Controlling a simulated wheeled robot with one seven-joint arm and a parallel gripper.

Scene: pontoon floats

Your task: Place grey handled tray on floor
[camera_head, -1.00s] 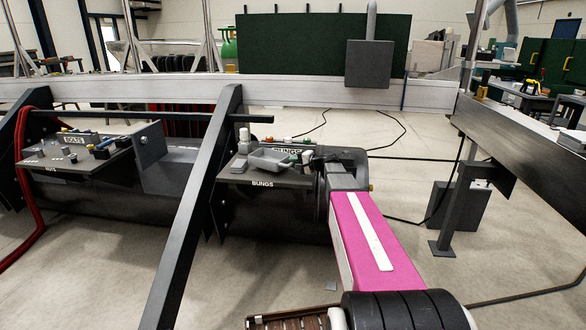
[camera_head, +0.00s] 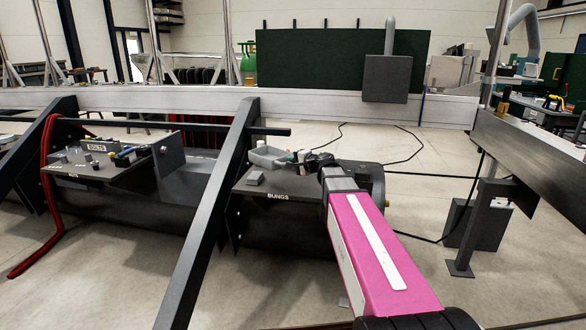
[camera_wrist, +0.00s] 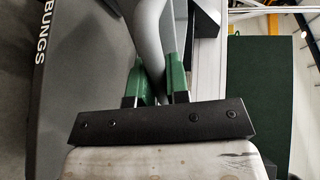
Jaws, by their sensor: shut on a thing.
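The grey handled tray (camera_head: 266,158) is in the head view, above the far edge of the shelf marked BUNGS (camera_head: 262,197). My gripper (camera_head: 301,157) is at its right side, shut on its handle. In the wrist view my gripper's green fingers (camera_wrist: 154,84) close on both sides of a grey rounded bar, the tray's handle (camera_wrist: 150,35). The rest of the tray is mostly out of the wrist view. I cannot tell what the tray contains.
A small grey block (camera_head: 255,178) sits on the BUNGS shelf. A dark slanted beam (camera_head: 205,215) stands left of it. The BOLTS shelf (camera_head: 95,165) holds small parts. Open floor with cables (camera_head: 410,160) lies to the right. A long pale rail (camera_head: 210,98) runs behind.

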